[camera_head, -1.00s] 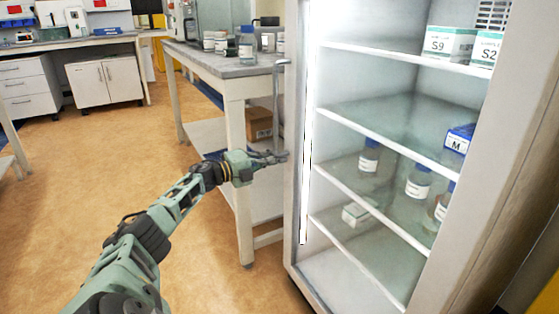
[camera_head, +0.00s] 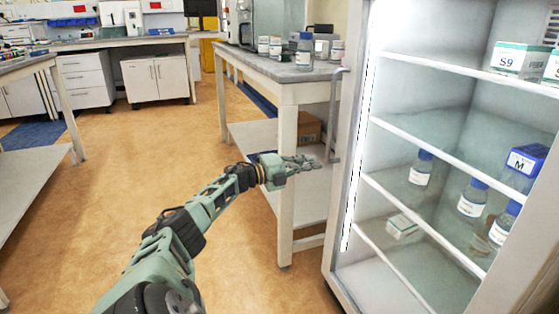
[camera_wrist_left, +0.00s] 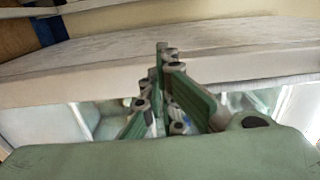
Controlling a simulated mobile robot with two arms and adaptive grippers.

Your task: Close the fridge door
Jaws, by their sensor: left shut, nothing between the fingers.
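The fridge (camera_head: 352,210) fills the right of the head view, its lit shelves exposed. A tall pale panel with a grey vertical handle (camera_head: 335,118) stands at its left side. I cannot tell clearly where the door ends and the cabinet begins. My left gripper (camera_head: 308,163) is shut and empty. Its fingertips are just left of the handle's lower end, seemingly a little apart from it. In the left wrist view the closed fingers (camera_wrist_left: 166,62) point at a long pale slab edge (camera_wrist_left: 230,65), probably part of the fridge. My right gripper is not in view.
A lab bench (camera_head: 290,92) with bottles on top stands behind my left gripper, close to the fridge. A cardboard box (camera_head: 309,128) sits on its lower shelf. Bottles and boxes stand on the fridge shelves. Open floor (camera_head: 150,160) lies to the left.

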